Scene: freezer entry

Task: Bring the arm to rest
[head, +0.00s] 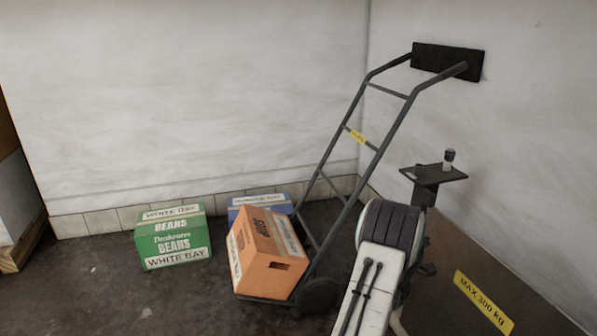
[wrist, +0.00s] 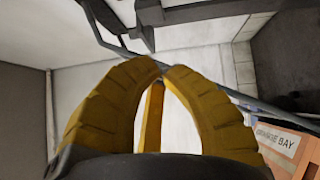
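My gripper (wrist: 163,69) shows in the wrist view as two yellow, ridged fingers. Their tips come together at the middle, and no object shows between the tips. A narrow yellow strip shows in the opening behind the tips; I cannot tell what it belongs to. In the head view my arm (head: 381,262) rises from the lower right, bent at a dark joint, beside the hand truck. The fingers cannot be made out there.
A grey hand truck (head: 398,118) leans on a black wall pad (head: 484,68). It carries an orange box (head: 262,272), also in the wrist view (wrist: 296,162). A blue box (head: 237,212) and green box (head: 156,241) stand left. A brown panel (head: 437,290) lines the right wall.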

